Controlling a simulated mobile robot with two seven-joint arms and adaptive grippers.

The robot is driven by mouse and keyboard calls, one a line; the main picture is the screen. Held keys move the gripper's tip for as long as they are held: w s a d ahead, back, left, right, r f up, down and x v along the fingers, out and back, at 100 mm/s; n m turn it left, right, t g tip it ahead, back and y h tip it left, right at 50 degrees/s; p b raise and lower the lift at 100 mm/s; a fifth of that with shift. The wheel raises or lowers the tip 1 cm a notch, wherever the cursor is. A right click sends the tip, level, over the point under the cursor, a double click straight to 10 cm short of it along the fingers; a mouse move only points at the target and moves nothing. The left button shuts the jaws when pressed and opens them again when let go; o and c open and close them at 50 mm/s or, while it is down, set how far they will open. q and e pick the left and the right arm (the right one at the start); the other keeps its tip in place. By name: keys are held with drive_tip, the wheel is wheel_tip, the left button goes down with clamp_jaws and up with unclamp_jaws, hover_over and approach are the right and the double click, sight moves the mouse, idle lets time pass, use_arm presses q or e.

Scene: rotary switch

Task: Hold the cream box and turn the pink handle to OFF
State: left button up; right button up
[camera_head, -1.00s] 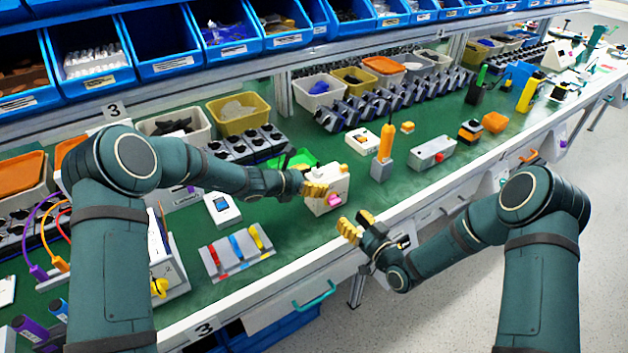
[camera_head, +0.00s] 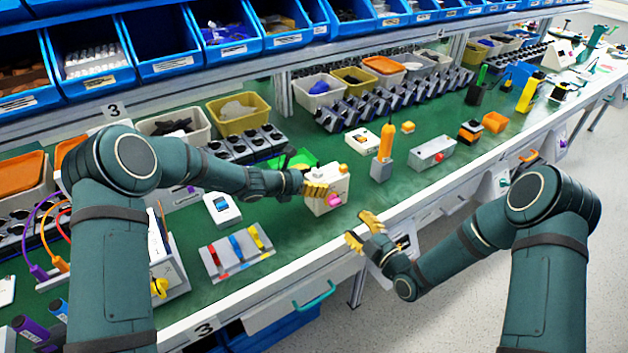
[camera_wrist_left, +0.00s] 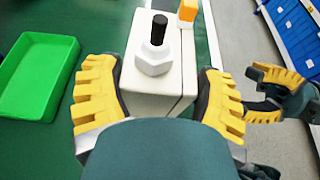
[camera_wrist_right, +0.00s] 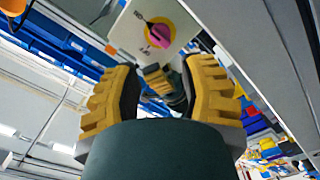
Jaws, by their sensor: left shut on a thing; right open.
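The cream box (camera_head: 338,187) stands near the bench's front edge, with a white hex nut and black stub (camera_wrist_left: 155,58) on top. My left gripper (camera_head: 316,189) is shut on the box, its yellow fingers on two opposite sides in the left wrist view (camera_wrist_left: 158,100). The pink handle (camera_head: 334,201) is on the box's front face. My right gripper (camera_head: 362,232) is open and empty, in front of and below the box, apart from the handle.
A green tray (camera_wrist_left: 38,75) lies behind the box. A panel with coloured bars (camera_head: 237,250) is to its left. An orange-topped grey block (camera_head: 382,165) and a grey box with a red button (camera_head: 432,153) stand to its right. Free room lies before the bench edge.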

sight(337, 205)
drive_tip(key=shift+w+a+n, duration=0.75)
drive_tip(key=shift+w+n, duration=0.25)
drive_tip(key=shift+n, duration=0.35)
drive_tip(key=shift+w+a+n, duration=0.75)
drive_tip(key=shift+w+n, duration=0.3)
drive_tip(key=shift+n, duration=0.25)
drive_tip(key=shift+w+a+n, duration=0.75)
drive_tip(key=shift+w+n, duration=0.25)
drive_tip(key=shift+n, duration=0.35)
clamp_jaws()
